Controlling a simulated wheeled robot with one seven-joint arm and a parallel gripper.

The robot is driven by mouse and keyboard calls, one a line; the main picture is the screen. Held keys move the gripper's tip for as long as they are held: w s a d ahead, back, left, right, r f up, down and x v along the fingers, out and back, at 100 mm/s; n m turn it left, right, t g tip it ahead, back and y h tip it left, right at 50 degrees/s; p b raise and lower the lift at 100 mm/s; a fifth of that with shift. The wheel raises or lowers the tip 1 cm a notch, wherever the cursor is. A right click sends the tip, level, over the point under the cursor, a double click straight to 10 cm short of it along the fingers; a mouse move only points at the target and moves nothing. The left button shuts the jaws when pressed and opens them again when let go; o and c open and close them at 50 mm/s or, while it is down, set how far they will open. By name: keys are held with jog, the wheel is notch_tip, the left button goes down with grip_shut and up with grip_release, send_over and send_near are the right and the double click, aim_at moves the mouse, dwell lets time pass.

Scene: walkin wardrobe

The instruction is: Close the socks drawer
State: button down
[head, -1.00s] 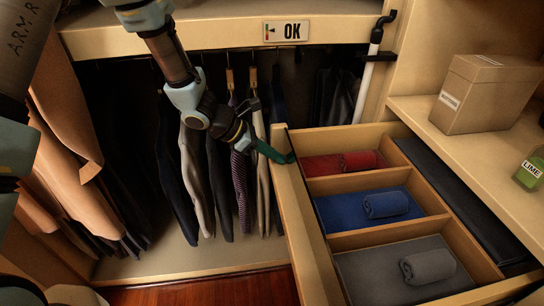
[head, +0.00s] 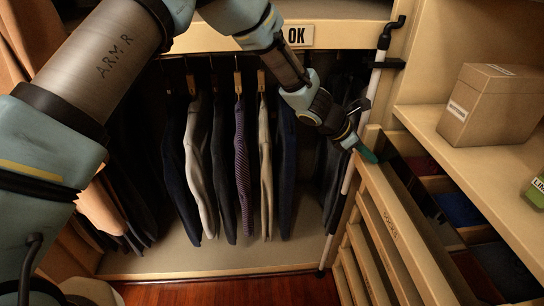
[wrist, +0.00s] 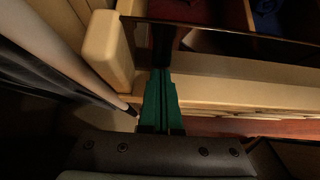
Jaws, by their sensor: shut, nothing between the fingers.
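The socks drawer (head: 415,235) is partly open in the head view. Its front bears a small dark label that looks like SOCKS. Part of its inside shows beside the shelf, with red (head: 425,167), blue (head: 458,209) and grey socks in separate compartments, partly hidden by the shelf. My gripper (head: 367,155) is shut and empty, with green fingertips at the far end of the drawer front's top edge. In the wrist view the green fingers (wrist: 161,100) are together and lie against or just over the pale drawer front (wrist: 230,92); contact is unclear.
Further drawer fronts (head: 365,255) lie below. A white vertical pole (head: 350,150) stands close beside my gripper. Clothes (head: 240,165) hang to the left. A shelf with a cardboard box (head: 490,105) and a green item (head: 537,192) overhangs the drawer.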

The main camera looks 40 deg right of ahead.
aim_at(381, 149)
jog(key=s+d, duration=0.1)
jog(key=s+d+p, duration=0.1)
jog(key=d, duration=0.1)
jog(key=shift+s+d, duration=0.2)
jog(key=shift+s+d+r, duration=0.1)
jog(key=shift+s, duration=0.05)
jog(key=shift+s+r, duration=0.1)
